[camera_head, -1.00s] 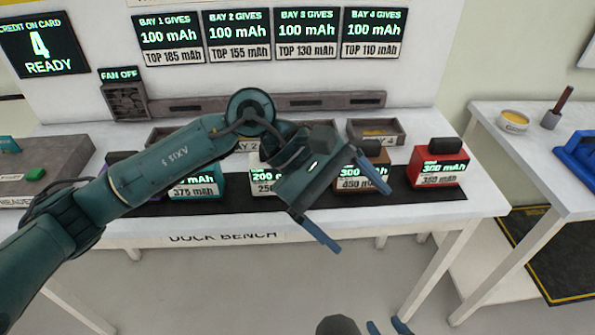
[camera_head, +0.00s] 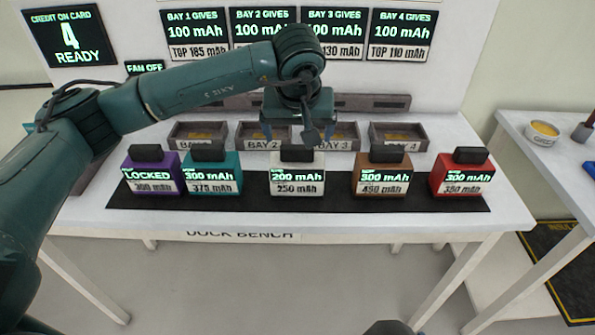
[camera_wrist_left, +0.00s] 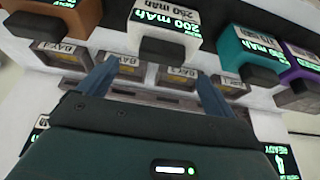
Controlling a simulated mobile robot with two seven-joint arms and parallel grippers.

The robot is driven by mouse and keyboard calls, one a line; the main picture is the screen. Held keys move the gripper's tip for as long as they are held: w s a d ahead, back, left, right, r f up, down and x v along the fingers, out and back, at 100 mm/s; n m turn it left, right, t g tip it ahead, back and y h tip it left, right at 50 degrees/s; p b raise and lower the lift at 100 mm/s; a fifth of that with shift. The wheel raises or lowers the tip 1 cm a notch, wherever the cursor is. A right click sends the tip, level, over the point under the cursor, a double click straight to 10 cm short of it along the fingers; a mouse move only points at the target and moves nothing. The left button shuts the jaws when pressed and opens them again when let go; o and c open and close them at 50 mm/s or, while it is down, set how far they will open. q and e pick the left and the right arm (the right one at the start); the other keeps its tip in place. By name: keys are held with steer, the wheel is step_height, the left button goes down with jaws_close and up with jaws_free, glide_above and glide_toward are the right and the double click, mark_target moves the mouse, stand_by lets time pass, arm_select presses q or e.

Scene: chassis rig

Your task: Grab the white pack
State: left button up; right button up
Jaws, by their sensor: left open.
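The white pack (camera_head: 297,187) stands upright on the black mat, in the middle of the row, with a dark block on top. Its display reads 200 mAh above a 250 mAh label. It also shows at the top middle of the left wrist view (camera_wrist_left: 164,32). My left gripper (camera_head: 298,133) is open and empty, fingers pointing down, above and behind the white pack near bays 2 and 3. In the left wrist view its two blue fingers (camera_wrist_left: 158,68) are spread, with the pack beyond their tips.
A purple pack (camera_head: 150,170) marked LOCKED and a teal pack (camera_head: 211,176) stand left of the white one. A brown pack (camera_head: 382,177) and a red pack (camera_head: 462,176) stand right. Grey bay trays (camera_head: 398,137) line up behind. Gaps separate the white pack from its neighbours.

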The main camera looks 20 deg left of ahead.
mark_target(297, 147)
arm_select(q)
steer(key=p+x, duration=0.1)
steer(key=x, duration=0.4)
steer(key=shift+a+f, duration=0.15)
steer(key=shift+f, duration=0.2)
steer(key=c, duration=1.8)
steer(key=shift+r, duration=0.1)
steer(key=shift+c, duration=0.3)
